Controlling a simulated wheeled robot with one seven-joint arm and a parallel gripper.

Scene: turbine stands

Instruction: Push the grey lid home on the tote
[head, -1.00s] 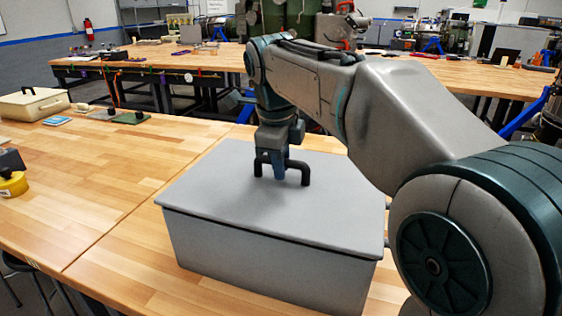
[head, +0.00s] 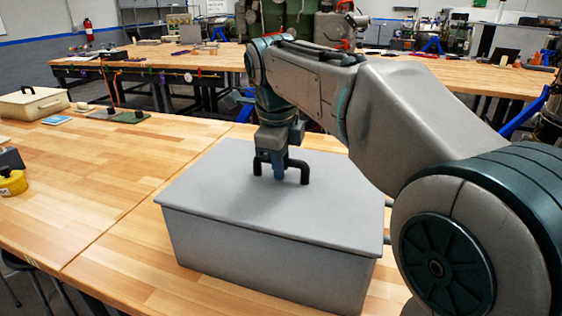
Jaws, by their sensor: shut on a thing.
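The grey tote (head: 262,255) stands on the wooden bench in front of me. The flat grey lid (head: 215,190) lies on top of it, its edge close along the tote's rim with no dark gap showing at the front. A black bar handle (head: 304,172) rises from the middle of the lid. My gripper (head: 279,173) points down and is shut on the handle. The far right part of the lid and tote is hidden behind my arm.
On the bench at left are a cream case (head: 33,103), a yellow round object (head: 12,184), a blue card (head: 56,121) and a green board (head: 132,117). Another bench stands behind.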

